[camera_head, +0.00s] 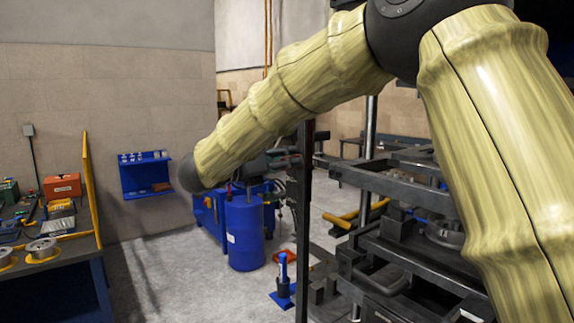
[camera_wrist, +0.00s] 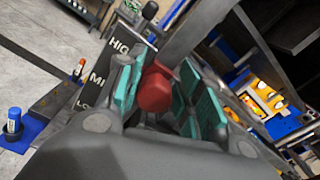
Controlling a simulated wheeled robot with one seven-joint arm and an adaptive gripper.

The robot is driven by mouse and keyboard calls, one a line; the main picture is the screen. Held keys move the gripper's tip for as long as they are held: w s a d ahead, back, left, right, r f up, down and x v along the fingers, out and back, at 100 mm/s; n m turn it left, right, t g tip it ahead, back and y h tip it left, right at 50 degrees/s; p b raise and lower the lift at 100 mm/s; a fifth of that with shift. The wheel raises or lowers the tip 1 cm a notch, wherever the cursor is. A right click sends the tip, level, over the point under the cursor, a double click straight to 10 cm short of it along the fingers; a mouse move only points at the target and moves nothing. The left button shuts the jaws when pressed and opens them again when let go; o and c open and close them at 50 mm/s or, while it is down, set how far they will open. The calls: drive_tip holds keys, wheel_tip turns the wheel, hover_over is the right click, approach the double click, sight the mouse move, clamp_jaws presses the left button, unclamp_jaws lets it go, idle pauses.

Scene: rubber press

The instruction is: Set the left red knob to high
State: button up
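In the wrist view the red knob (camera_wrist: 155,90) sits between the teal-padded fingers of my gripper (camera_wrist: 161,84). The fingers are apart, one on each side of the knob. The left pad is very close to it, and I cannot tell whether it touches. A dark label plate (camera_wrist: 96,75) left of the fingers reads HIGH at the top, MID below and LOW at the bottom, partly covered by the left finger. Which mark the knob stands at is not clear. In the head view my arm hides the gripper, and I cannot see the knob.
A black ball-ended lever (camera_wrist: 150,11) stands beyond the fingers. A dark metal press frame (camera_head: 385,185) is at the right. A blue barrel (camera_head: 244,232) and a small blue stand (camera_head: 283,285) are on the floor. A workbench (camera_head: 75,250) is at left, with open floor between.

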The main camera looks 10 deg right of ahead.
drive_tip(key=shift+o, duration=0.7)
drive_tip(key=shift+s, duration=0.1)
drive_tip(key=shift+f, duration=0.1)
drive_tip(key=shift+a, duration=0.15)
drive_tip(key=v, duration=1.1)
drive_tip(key=shift+s+a, duration=0.2)
drive_tip(key=shift+a, duration=0.15)
